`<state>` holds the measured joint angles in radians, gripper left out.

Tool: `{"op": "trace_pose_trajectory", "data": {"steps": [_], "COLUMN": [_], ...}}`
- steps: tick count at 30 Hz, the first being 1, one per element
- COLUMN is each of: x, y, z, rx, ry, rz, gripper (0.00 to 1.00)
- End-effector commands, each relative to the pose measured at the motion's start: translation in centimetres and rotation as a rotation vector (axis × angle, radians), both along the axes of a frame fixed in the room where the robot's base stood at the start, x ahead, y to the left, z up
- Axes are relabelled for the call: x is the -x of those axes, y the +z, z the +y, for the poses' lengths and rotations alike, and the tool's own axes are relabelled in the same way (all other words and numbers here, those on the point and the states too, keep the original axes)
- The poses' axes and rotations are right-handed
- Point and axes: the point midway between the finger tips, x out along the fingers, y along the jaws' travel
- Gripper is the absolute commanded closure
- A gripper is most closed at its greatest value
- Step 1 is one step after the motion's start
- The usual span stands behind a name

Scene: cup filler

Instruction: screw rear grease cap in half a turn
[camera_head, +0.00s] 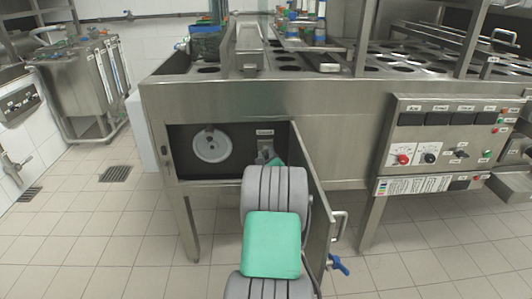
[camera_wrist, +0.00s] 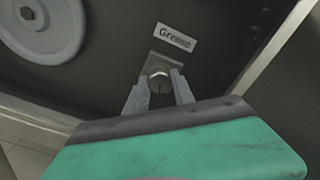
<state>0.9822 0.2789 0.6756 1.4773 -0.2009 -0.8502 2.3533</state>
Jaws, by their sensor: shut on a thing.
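The grease cap (camera_wrist: 159,82) shows in the wrist view as a small rounded metal cap on a bracket, just under a white label that reads "Grease". My gripper (camera_wrist: 158,92) is shut on it, with one grey finger on each side of the cap. In the head view my gripper (camera_head: 267,155) reaches into the open compartment under the machine, and my arm hides most of the cap. I cannot tell from these views how far the cap is screwed in.
A round grey disc (camera_head: 212,146) sits left of the cap inside the compartment; it also shows in the wrist view (camera_wrist: 42,22). The compartment door (camera_head: 316,200) stands open close to my arm's right side. A control panel (camera_head: 450,135) is at the right.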

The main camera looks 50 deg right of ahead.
Motion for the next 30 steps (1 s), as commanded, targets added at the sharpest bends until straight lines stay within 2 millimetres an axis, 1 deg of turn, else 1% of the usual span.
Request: {"op": "trace_pose_trajectory", "data": {"steps": [1, 9, 15, 22, 30], "x": [0.10, 0.09, 0.09, 0.07, 0.06], "y": [0.59, 0.56, 0.52, 0.51, 0.48], "z": [-0.26, -0.25, -0.25, -0.26, -0.26], "rx": [-0.018, -0.159, -0.227, -0.264, -0.272], "ry": [-0.005, -0.003, -0.003, -0.002, -0.002], "rz": [-0.032, -0.193, -0.271, -0.316, -0.325], "gripper": [1.00, 1.00, 1.00, 1.00, 1.00]}}
